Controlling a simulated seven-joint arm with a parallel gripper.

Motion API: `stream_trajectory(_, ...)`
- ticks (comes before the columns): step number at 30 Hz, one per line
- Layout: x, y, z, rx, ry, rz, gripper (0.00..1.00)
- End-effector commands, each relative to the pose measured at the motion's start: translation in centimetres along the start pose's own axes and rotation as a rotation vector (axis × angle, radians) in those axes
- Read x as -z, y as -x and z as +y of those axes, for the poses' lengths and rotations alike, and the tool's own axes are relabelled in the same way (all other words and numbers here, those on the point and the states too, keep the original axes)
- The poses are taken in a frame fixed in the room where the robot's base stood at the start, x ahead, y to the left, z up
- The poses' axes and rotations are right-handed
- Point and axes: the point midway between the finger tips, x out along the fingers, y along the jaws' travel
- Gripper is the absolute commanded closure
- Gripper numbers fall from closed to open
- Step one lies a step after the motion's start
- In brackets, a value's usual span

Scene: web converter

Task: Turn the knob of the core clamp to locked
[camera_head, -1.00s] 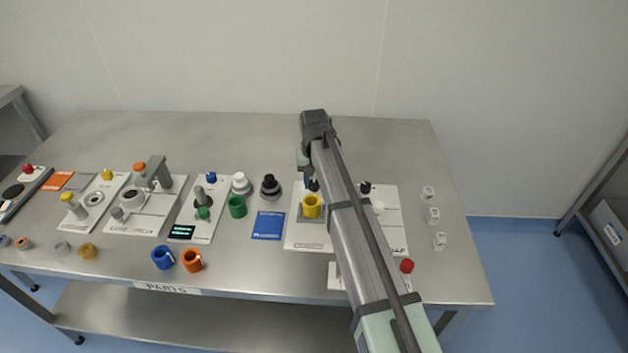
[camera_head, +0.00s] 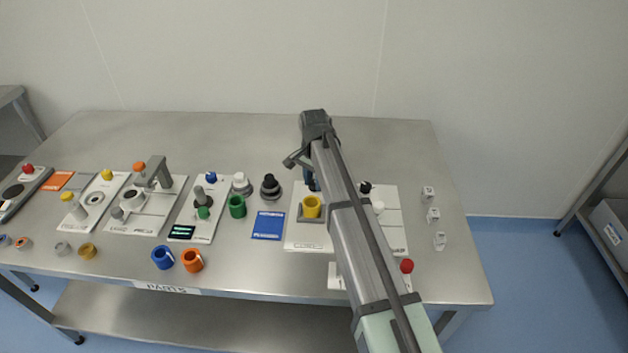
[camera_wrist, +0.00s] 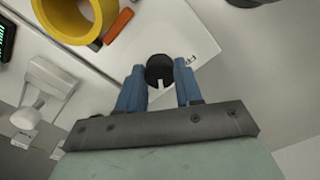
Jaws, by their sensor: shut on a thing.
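The black round knob (camera_wrist: 157,67) with a white pointer line shows in the wrist view, on a white plate (camera_wrist: 178,28). My gripper (camera_wrist: 160,70) has its blue fingers on either side of the knob and is shut on it. The pointer line runs toward the gripper's base; lettering beside the knob is partly visible but too small to read. A yellow ring (camera_wrist: 72,18) sits near the plate, with an orange bar (camera_wrist: 118,27) beside it. In the head view, my gripper (camera_head: 312,186) is mostly hidden by my arm, behind the yellow ring (camera_head: 311,208); the knob is hidden there.
Black (camera_head: 270,187) and white (camera_head: 241,184) knobbed parts stand left of the panel (camera_head: 300,241), near a green ring (camera_head: 237,207) and a blue card (camera_head: 268,226). A red-topped lever (camera_head: 407,266) stands right of my arm. The table's back is clear.

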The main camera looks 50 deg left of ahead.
Motion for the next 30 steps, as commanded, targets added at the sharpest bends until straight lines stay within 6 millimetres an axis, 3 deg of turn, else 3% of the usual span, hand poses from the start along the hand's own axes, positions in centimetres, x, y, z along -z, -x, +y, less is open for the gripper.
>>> stream_trajectory(17,0.04,0.03,-0.02,0.001,-0.032,0.001,0.95)
stream_trajectory(18,0.04,0.03,-0.03,0.001,-0.032,0.001,0.62)
stream_trajectory(25,0.02,0.01,-0.01,0.001,-0.031,0.001,0.4)
stream_trajectory(30,0.01,0.0,-0.01,0.0,-0.03,0.0,0.4)
